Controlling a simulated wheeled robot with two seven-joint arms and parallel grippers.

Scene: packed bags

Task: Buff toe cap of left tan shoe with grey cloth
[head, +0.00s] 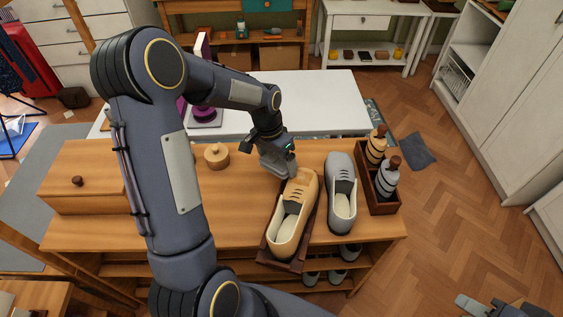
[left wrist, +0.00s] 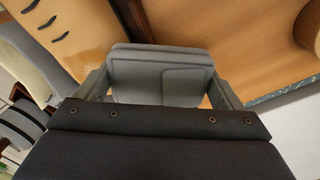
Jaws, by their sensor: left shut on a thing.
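The tan shoe (head: 274,235) sits on a dark wooden stand, its toe pointing to the far side of the bench. In the left wrist view part of the tan shoe (left wrist: 62,38) shows at the upper left with its lace slots. My left gripper (head: 277,166) is low, just left of the toe cap. It is shut on the folded grey cloth (left wrist: 160,75), which fills the space between its fingers. I cannot tell whether the cloth touches the shoe. My right gripper (head: 478,304) shows only partly at the bottom right, apart from the bench.
A grey shoe (head: 342,181) stands right of the tan one. Beside it is a dark wooden caddy (head: 384,208) with bottles. A round wooden jar (head: 216,157) and a wooden box (head: 85,203) are on the bench (head: 240,231). A white table (head: 320,95) stands behind.

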